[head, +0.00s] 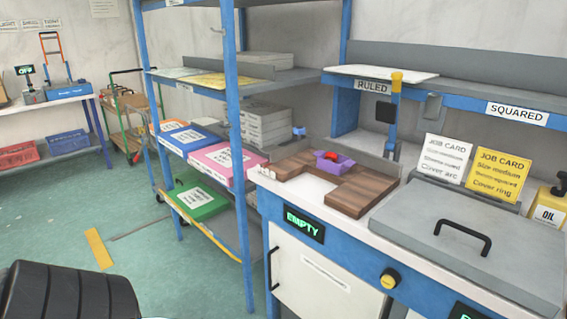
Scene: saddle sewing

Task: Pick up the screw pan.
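A small purple pan (342,168) sits on the brown wooden U-shaped block (357,190) on the workbench; I take it to be the screw pan. A small red piece lies in or on it, too small to make out, and I cannot tell whether screws are inside. Neither of my grippers is in view, and nothing touches the pan.
A grey lid with a black handle (425,220) covers the bench right of the block. Two job cards (443,158) stand behind it, with an oil can (549,207) at far right. A blue shelf rack (240,150) with coloured boxes stands left. Open floor lies front left.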

